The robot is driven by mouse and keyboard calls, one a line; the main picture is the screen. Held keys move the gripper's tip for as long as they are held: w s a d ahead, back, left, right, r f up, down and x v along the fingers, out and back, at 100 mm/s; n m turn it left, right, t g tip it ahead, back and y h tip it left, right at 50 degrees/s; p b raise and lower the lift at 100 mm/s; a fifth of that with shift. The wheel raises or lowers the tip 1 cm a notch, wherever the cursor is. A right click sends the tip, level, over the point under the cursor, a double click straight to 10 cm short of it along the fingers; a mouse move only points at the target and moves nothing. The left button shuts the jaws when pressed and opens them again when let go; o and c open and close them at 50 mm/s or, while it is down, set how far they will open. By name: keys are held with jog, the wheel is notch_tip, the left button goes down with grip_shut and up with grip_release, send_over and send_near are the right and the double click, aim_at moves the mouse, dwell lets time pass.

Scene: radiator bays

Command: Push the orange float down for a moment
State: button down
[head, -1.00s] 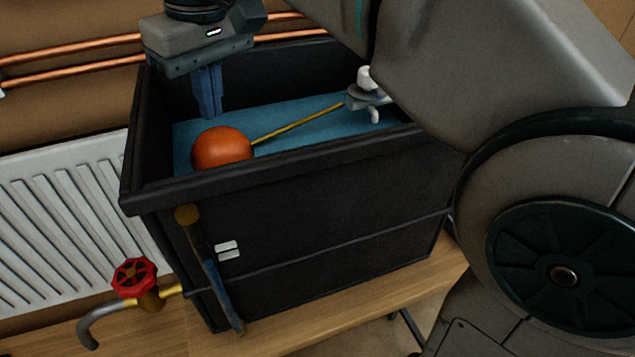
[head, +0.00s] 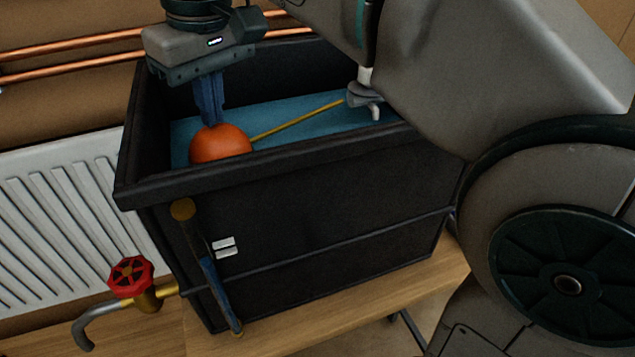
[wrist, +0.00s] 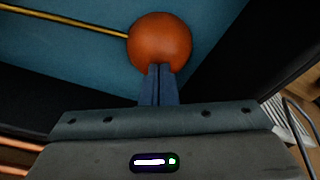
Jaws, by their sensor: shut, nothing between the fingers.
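The orange float (head: 220,145) is a ball in the blue water (head: 300,115) of the black tank (head: 300,185), near its left end. A thin brass rod (head: 295,120) joins it to a grey and white valve (head: 368,97) at the right. My gripper (head: 211,121) is shut and empty, pointing down with its fingertips at the top of the float. In the wrist view the float (wrist: 160,42) lies right at the fingertips (wrist: 157,68); they look to be touching it, though a small gap cannot be ruled out. The tank's front rim hides the float's lower part.
The tank stands on a wooden bench (head: 300,330). A red valve wheel (head: 130,277) on a brass tap is at its left, before a white radiator (head: 75,220). Copper pipes (head: 90,62) run behind. A blue-handled tool (head: 215,280) is against the tank's front.

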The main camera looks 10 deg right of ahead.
jog(key=shift+f, duration=0.2)
jog(key=shift+f+b, duration=0.55)
jog(key=shift+f, duration=0.3)
dwell(0.4)
jog(key=shift+f+b, duration=0.4)
jog(key=shift+r, duration=0.15)
dwell(1.2)
jog(key=shift+r+p, duration=2.15)
jog(key=shift+p, duration=0.05)
